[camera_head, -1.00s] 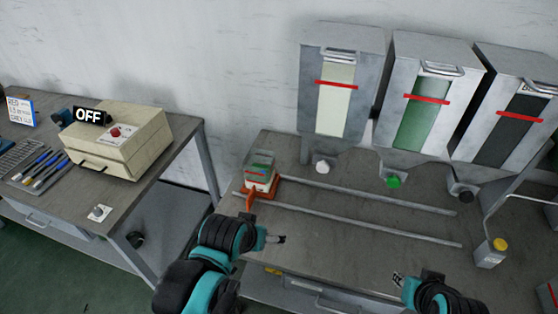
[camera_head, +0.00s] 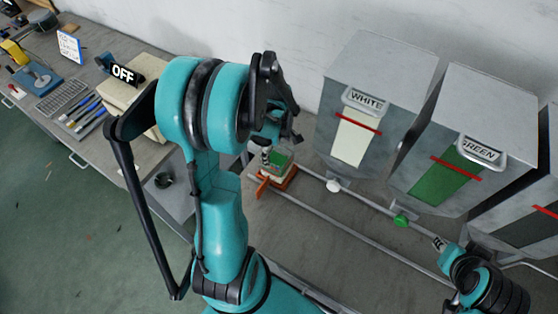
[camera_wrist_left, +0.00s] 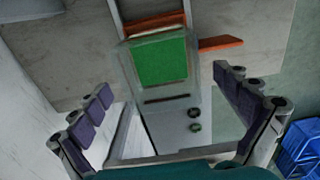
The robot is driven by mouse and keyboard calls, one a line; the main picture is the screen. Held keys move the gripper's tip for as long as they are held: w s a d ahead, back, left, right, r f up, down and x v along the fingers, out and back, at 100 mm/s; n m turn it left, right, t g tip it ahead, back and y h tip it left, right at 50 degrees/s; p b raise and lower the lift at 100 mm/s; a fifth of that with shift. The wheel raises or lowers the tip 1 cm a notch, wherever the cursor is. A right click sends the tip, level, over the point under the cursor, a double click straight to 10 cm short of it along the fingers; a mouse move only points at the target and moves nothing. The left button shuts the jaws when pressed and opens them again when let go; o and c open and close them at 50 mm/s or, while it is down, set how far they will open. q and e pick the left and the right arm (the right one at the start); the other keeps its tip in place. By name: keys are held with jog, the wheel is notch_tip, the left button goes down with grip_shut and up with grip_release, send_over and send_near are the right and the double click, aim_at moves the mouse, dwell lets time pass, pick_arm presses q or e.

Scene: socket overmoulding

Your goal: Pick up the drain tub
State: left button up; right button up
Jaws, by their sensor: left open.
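The drain tub is most likely the small clear tub (camera_head: 280,160) with green contents, which sits on an orange carriage (camera_head: 268,182) at the left end of the rails. The left wrist view shows a clear-walled tub with a green area (camera_wrist_left: 160,62) ahead of the jaws. My left gripper (camera_head: 280,132) is open and empty, above and close to the tub, and its arm hides part of the view. Its spread fingers (camera_wrist_left: 163,82) show on both sides of the tub. I cannot tell whether they touch it. My right gripper (camera_head: 440,243) is at the lower right, far from the tub.
The white hopper (camera_head: 375,100) and green hopper (camera_head: 462,135) stand right of the tub, their spouts over the rail (camera_head: 365,203). A side bench on the left holds a cream box (camera_head: 117,97) and tools. A blue crate (camera_wrist_left: 300,150) shows in the left wrist view.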

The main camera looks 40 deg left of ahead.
pick_arm(q)
notch_tip(320, 180, down, 6)
jog(key=shift+a+r+b, duration=0.1)
jog(key=shift+a+b, duration=0.05)
jog(key=shift+b, duration=0.75)
jog(key=c, duration=1.5)
